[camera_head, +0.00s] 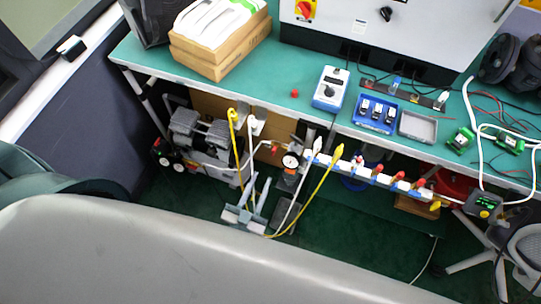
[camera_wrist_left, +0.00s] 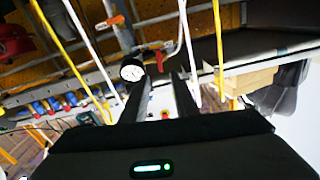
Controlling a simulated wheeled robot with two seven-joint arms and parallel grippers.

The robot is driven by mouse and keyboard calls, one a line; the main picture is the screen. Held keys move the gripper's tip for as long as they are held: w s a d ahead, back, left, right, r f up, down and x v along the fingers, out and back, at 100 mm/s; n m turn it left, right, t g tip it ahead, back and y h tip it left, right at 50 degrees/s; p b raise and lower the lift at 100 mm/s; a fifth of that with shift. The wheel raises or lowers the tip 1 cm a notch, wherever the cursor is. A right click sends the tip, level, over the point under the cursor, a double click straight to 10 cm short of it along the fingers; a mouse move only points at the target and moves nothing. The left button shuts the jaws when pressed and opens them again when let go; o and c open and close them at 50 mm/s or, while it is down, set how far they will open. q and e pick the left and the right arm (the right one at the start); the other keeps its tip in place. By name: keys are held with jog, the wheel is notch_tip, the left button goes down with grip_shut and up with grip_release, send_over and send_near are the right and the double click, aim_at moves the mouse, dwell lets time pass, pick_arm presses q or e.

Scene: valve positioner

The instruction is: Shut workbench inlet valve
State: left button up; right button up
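A red valve handle (camera_head: 275,149) sits on the pipework under the bench front, beside a round white pressure gauge (camera_head: 289,161). In the left wrist view the red handle (camera_wrist_left: 159,59) is just beyond my fingers, right of the gauge (camera_wrist_left: 132,69). My left gripper (camera_head: 260,182) is below and left of the gauge, fingers pointing up toward the pipework. Its two fingers (camera_wrist_left: 158,85) are apart with nothing between them, and they do not appear to touch the handle. My right gripper is not in view.
A white manifold (camera_head: 362,174) with several red-handled valves runs right along the bench front. Yellow hoses (camera_head: 318,190) hang close to my left gripper. A compressor (camera_head: 205,137) stands to the left. The green bench top (camera_head: 270,85) overhangs the pipework.

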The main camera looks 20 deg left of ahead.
aim_at(273, 153)
pick_arm(q)
jog(key=w+p, duration=0.1)
jog(key=w, duration=0.7)
jog(key=shift+w+d, duration=0.15)
jog(key=shift+w, duration=0.05)
jog(key=shift+w+p, duration=0.3)
jog(key=shift+w, duration=0.3)
grip_shut()
